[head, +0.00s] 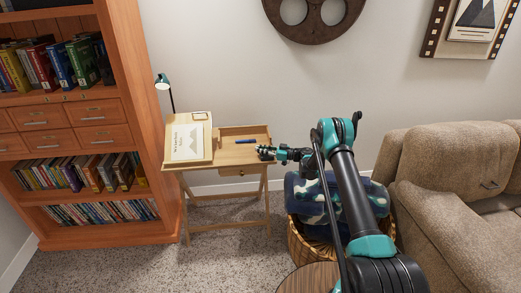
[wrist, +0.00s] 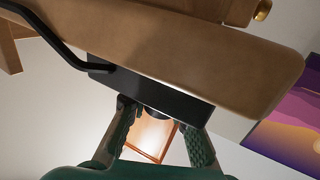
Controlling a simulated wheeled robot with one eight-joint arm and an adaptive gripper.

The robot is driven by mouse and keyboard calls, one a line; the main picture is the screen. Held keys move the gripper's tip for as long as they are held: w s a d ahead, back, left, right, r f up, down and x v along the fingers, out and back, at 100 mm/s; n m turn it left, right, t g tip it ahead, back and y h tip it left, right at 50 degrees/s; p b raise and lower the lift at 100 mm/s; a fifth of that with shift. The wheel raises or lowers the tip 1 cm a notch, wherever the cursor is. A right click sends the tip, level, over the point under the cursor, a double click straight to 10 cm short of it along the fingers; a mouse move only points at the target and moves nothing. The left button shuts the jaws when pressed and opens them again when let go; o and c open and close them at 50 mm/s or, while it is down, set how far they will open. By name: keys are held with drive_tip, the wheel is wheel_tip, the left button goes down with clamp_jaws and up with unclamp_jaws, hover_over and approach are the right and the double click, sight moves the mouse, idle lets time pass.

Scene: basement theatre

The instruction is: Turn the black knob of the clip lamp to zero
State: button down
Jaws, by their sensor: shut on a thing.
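A dark round knob (wrist: 156,113) shows under the block, partly hidden by my fingers. My gripper (wrist: 158,119) is shut on the knob, one finger on each side. In the head view my gripper (head: 265,153) is at the desk's right end; the knob cannot be made out there. Its setting cannot be read.
The desk (head: 235,157) carries a book (head: 187,142) and a tray with a blue item (head: 245,141). A bookcase (head: 75,130) stands left. A basket (head: 303,238) with a patterned blanket and a beige sofa (head: 450,180) stand right. Carpet in front of the desk is clear.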

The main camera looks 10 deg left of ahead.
drive_tip(key=shift+s+n+g, duration=0.15)
drive_tip(key=shift+n+g, duration=0.3)
drive_tip(key=shift+g, duration=0.3)
drive_tip(key=shift+s+n+g, duration=0.15)
drive_tip(key=shift+n+g, duration=0.3)
drive_tip(key=shift+g, duration=0.3)
drive_tip(key=c, duration=1.4)
unclamp_jaws()
drive_tip(key=d, duration=1.2)
drive_tip(key=shift+w, duration=0.15)
drive_tip(key=shift+c, duration=0.2)
